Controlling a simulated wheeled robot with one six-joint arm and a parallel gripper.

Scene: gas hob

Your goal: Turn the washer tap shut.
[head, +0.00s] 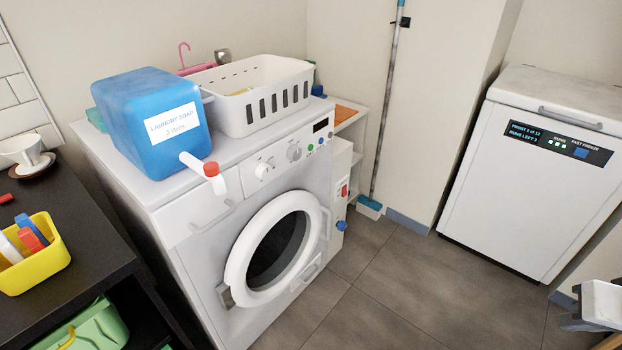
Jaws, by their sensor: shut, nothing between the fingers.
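The white washer (185,215) stands left of the middle, its round door closed. A small blue knob (342,225) sits low on a white unit just right of the washer; it may be the washer tap, but its setting is too small to tell. A grey metal fitting (222,56) shows partly behind the basket, and I cannot tell whether it is a tap. My gripper (572,320) is at the lower right edge, partly cut off, shut and empty. It is far from the washer and the blue knob.
A blue laundry soap container (150,115) with a red-capped spout and a white basket (258,100) stand on the washer. A mop (385,120) leans by the wall. A white freezer (530,180) stands right. The tiled floor (390,285) between is clear.

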